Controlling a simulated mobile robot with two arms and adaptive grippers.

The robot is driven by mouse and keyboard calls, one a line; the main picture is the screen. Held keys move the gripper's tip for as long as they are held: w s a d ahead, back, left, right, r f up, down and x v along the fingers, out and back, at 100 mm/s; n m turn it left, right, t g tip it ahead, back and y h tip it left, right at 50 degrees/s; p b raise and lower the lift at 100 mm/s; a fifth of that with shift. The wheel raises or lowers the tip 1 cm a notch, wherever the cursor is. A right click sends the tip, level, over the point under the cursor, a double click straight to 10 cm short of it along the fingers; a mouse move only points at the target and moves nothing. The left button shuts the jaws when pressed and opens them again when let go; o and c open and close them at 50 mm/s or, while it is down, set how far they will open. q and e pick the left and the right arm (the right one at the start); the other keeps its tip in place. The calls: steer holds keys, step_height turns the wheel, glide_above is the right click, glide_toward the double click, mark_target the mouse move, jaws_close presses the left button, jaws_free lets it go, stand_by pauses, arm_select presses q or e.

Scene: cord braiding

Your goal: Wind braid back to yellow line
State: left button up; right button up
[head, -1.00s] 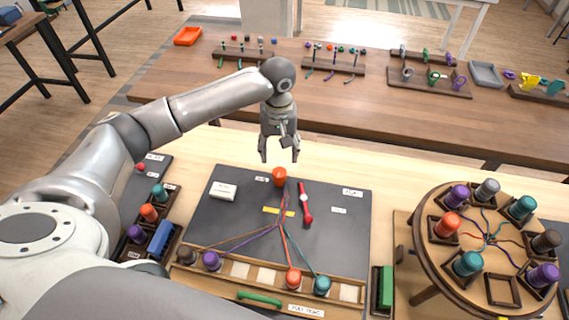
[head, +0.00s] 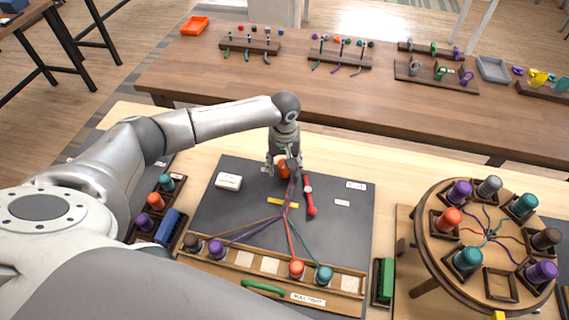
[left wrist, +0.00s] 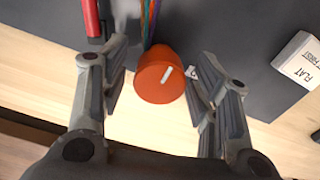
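An orange knob (head: 284,168) stands at the far edge of the dark board (head: 335,250), with the braid's cords running from it. In the left wrist view the knob (left wrist: 160,75) has a white mark and sits between the fingers. My left gripper (head: 284,172) is open around it, with a gap on each side. The yellow line (head: 283,202) lies across the board below the knob. The cords (head: 286,214) fan out near this line to brown, purple (head: 215,247), orange (head: 296,268) and teal bobbins (head: 323,275) in the front rack. My right gripper is not in view.
A red tool (head: 309,195) lies just right of the cords; it also shows in the left wrist view (left wrist: 92,18). A white block (head: 229,181) lies left of the knob. A round stand (head: 424,255) with several bobbins is at right.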

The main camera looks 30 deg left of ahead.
arm_select(q)
steer(key=c, duration=0.9)
steer(key=shift+o, duration=0.2)
steer(key=shift+r, duration=0.1)
